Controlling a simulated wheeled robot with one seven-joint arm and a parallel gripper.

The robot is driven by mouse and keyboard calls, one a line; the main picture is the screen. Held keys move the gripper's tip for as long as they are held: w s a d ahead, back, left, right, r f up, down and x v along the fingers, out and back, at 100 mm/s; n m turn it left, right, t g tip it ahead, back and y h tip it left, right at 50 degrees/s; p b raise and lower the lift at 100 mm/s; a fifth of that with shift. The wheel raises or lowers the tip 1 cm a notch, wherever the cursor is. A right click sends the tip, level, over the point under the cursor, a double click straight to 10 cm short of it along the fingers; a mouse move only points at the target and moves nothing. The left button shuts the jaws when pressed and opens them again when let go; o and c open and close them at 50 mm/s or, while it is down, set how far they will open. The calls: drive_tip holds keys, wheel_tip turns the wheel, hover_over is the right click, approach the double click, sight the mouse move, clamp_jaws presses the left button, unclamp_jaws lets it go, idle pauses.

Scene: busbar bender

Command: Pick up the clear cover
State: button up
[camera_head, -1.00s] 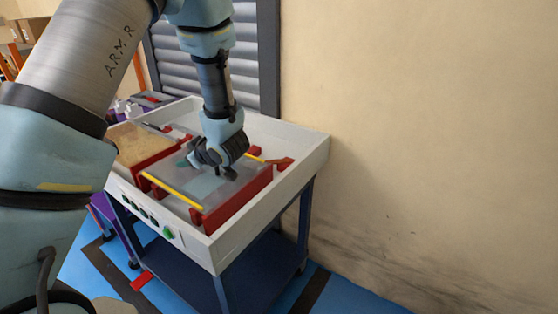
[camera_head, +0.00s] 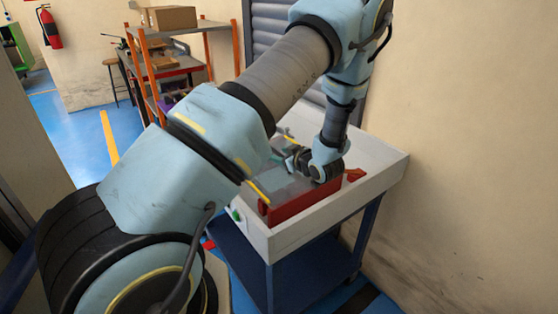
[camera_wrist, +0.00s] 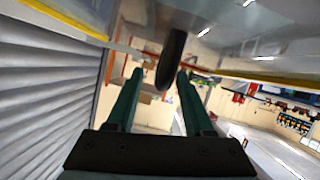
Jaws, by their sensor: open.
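The clear cover (camera_head: 287,187) lies over the red-framed bed of the white bender, with a yellow strip along its near edge. In the wrist view the clear cover (camera_wrist: 215,30) fills the upper part, with yellow strips (camera_wrist: 278,81) along two edges. Its dark handle (camera_wrist: 172,60) appears between the fingertips. My gripper (camera_wrist: 160,73) is open, with one green finger on each side of the handle; I cannot tell whether they touch it. In the head view my gripper (camera_head: 284,157) is low over the cover, and my arm hides the machine's left part.
The bender's white tray (camera_head: 380,165) stands on a blue-legged stand (camera_head: 370,228) beside a beige wall on the right. A grey shutter is behind it. An orange-framed shelf (camera_head: 165,60) with a cardboard box (camera_head: 168,17) stands at the back left. Blue floor is open at far left.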

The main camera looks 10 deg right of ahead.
drive_tip(key=shift+x, duration=1)
clamp_jaws()
drive_tip(key=shift+r, duration=0.1)
idle(0.6)
